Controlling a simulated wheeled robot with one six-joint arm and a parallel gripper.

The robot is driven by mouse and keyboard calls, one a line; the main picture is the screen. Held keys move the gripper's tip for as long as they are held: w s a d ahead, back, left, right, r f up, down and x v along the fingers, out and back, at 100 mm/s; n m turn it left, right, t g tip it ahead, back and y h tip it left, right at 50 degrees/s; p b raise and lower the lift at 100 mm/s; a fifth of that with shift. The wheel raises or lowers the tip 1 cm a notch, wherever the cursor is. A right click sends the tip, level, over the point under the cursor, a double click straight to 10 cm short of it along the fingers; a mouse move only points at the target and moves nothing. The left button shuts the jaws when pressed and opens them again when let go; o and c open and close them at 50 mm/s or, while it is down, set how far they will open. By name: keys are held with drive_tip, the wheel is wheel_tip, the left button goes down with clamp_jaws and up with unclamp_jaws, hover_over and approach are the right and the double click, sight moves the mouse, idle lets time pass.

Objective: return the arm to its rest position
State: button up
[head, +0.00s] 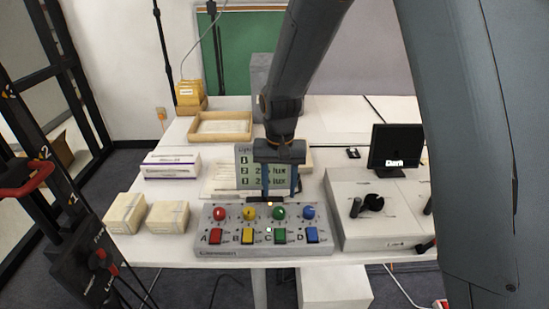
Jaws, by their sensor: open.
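My gripper (280,180) hangs from my arm near the middle of the head view, pointing down. Its two bluish fingers are apart, with nothing seen between them. It is in front of a sign with green numbered rows (245,168) and appears above the back part of a grey control panel (225,246). The panel has coloured knobs and square buttons lettered A to D. I cannot tell whether the fingertips touch anything. My arm reaches down from the top of the view and hides part of the table behind it.
The white table (340,110) holds two wrapped boxes (126,212) at left, a stack of flat boxes (171,164), a wooden tray (222,126), and a grey unit (385,225) with a small black screen (396,147) at right. A black frame stands at left.

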drive_tip(key=s+d+r, duration=0.2)
drive_tip(key=s+d, duration=0.5)
drive_tip(key=s+d+r+n+t, duration=0.1)
drive_tip(key=s+d+r, duration=0.2)
drive_tip(key=s+d, duration=0.5)
drive_tip(key=shift+s+r, duration=0.3)
drive_tip(key=shift+a, duration=0.1)
drive_tip(key=shift+c, duration=0.4)
